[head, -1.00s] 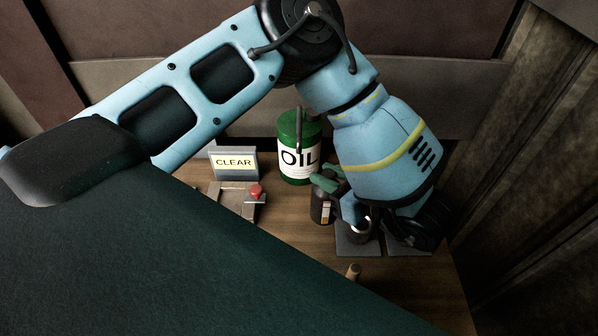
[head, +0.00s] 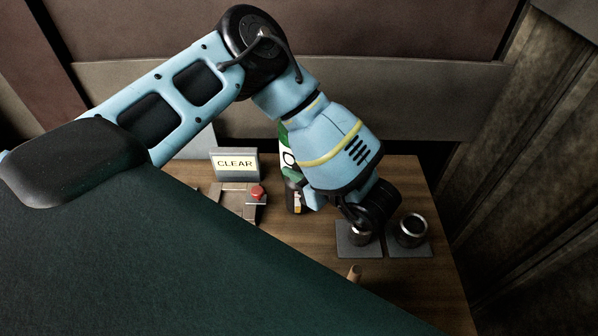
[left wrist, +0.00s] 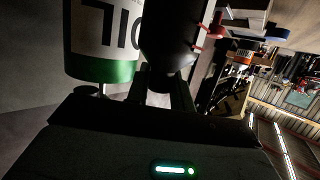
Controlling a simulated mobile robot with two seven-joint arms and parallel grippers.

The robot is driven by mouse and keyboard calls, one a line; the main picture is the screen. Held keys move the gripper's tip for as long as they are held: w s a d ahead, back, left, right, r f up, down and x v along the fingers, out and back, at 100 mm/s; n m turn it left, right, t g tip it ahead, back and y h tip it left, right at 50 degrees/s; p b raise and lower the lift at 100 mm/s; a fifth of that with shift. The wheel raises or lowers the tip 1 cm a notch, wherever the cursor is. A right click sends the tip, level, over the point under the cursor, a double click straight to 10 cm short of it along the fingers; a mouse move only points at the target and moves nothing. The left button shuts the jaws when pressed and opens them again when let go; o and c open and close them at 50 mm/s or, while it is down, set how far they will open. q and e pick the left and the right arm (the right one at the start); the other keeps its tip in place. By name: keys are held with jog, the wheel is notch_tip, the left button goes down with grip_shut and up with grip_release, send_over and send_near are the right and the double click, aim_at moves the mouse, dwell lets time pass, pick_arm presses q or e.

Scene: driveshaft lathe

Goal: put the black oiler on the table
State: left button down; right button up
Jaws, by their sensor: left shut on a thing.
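The black oiler (head: 294,203), dark with a small pale and orange label, is at the tips of my left gripper (head: 308,198). The gripper is shut on it. In the left wrist view the dark oiler body (left wrist: 168,45) fills the space between the fingers (left wrist: 162,88). In the head view my wrist hides part of the oiler, and I cannot tell whether its base touches the wooden table (head: 315,238). My right gripper is in neither view.
The OIL can (head: 287,158) stands behind the oiler, mostly hidden by my arm. A CLEAR sign (head: 235,164) and a fixture with a red button (head: 257,192) are at left. Dark round parts (head: 412,231) sit on grey pads (head: 372,250) at right. A small peg (head: 354,273) stands in front.

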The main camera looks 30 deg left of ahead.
pick_arm(q)
jog(key=shift+d+f, duration=0.2)
jog(key=shift+f, duration=0.3)
jog(key=c, duration=1.2)
grip_release()
jog(key=v, duration=1.2)
jog(key=shift+s, duration=0.1)
